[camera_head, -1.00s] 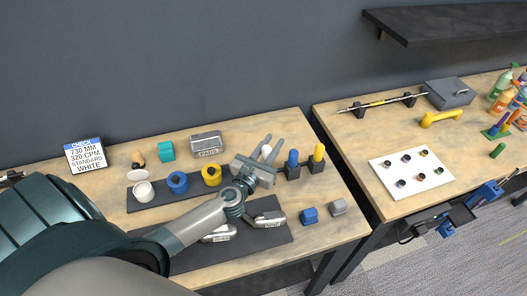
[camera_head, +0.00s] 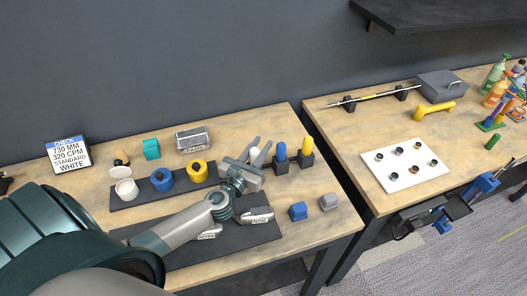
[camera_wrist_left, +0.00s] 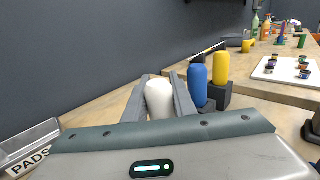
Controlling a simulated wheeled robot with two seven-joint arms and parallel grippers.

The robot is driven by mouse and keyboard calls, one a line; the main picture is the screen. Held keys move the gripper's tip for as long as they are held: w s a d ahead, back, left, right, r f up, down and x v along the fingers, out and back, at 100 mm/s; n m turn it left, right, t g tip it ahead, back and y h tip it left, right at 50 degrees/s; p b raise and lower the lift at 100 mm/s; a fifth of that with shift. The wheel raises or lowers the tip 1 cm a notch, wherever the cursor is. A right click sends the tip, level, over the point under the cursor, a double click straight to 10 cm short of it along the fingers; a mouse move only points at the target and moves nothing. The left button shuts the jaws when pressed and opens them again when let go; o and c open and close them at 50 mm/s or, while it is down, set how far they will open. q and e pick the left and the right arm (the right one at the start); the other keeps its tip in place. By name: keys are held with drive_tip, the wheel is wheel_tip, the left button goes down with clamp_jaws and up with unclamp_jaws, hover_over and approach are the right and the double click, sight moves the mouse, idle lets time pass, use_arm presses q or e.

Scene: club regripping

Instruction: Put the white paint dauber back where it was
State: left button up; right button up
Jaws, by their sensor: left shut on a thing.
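My left gripper (camera_head: 257,152) is shut on the white paint dauber (camera_wrist_left: 159,98), which stands upright between its two fingers in the left wrist view. In the head view only a little of the white dauber (camera_head: 254,155) shows between the fingers. Right beside it stand the blue dauber (camera_head: 280,152) and the yellow dauber (camera_head: 307,146), each upright in a dark block holder. Whether a holder is under the white dauber is hidden by my gripper. My right gripper is not in view.
White (camera_head: 126,189), blue (camera_head: 162,179) and yellow (camera_head: 197,171) pots stand on a dark strip left of my gripper. A PADS tin (camera_head: 194,139) and a sign (camera_head: 68,154) are behind.

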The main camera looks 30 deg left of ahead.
use_arm(q)
drive_tip(key=shift+a, duration=0.1)
drive_tip(key=shift+f, duration=0.4)
drive_tip(key=shift+f+b, duration=0.1)
drive_tip(key=shift+b, duration=0.2)
drive_tip(key=o, duration=1.1)
drive_tip(key=shift+c, duration=0.2)
